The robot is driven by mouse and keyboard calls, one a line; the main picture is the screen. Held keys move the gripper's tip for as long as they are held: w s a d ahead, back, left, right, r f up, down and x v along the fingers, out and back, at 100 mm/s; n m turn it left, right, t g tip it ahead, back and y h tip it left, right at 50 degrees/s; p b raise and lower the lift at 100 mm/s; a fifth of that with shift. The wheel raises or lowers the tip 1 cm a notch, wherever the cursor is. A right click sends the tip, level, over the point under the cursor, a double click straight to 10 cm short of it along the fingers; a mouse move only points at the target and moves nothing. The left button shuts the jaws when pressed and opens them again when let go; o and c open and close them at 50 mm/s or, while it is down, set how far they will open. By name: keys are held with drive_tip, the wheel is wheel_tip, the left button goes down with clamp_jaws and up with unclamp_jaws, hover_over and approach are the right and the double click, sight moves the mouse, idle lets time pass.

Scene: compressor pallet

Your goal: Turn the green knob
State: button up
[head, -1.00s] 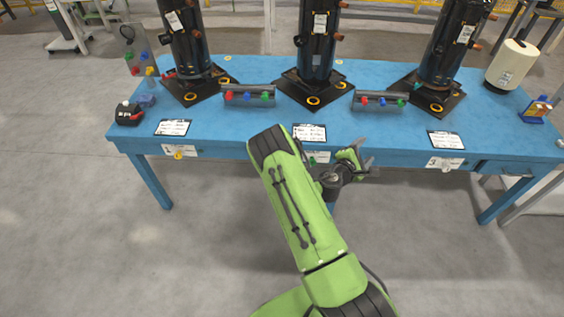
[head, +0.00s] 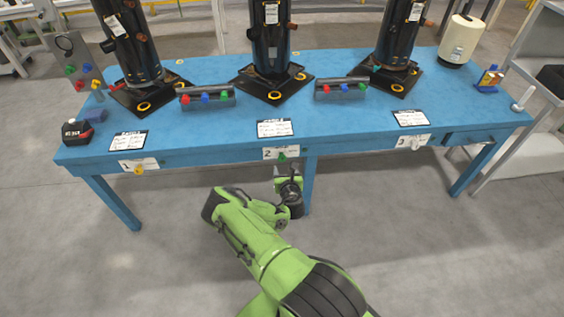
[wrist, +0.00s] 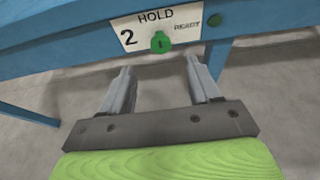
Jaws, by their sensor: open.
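The green knob (head: 282,157) is on the white panel marked 2 (head: 272,153) on the blue table's front edge. In the wrist view the knob (wrist: 161,43) is upper centre, below the word HOLD and left of the word READY; its small dark mark looks upright. My gripper (wrist: 160,66) is open and empty, its two grey fingers pointing at the panel. The knob appears between and beyond the fingertips, apart from them. In the head view my gripper (head: 287,172) is just below the panel, partly hidden by my own wrist.
The blue table (head: 350,133) has a yellow knob (head: 139,169) at panel 1 and a white knob (head: 414,146) at panel 3. Black compressors (head: 271,40) stand on top. A table leg (wrist: 222,52) is right of my fingers. The floor in front is clear.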

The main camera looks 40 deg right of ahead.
sight(282, 159)
drive_tip(key=b+x, duration=0.2)
drive_tip(key=x, duration=0.7)
drive_tip(key=shift+w+d+f, duration=0.2)
drive_tip(key=shift+w+f, duration=0.05)
drive_tip(key=shift+f, duration=0.05)
drive_tip(key=c, duration=1)
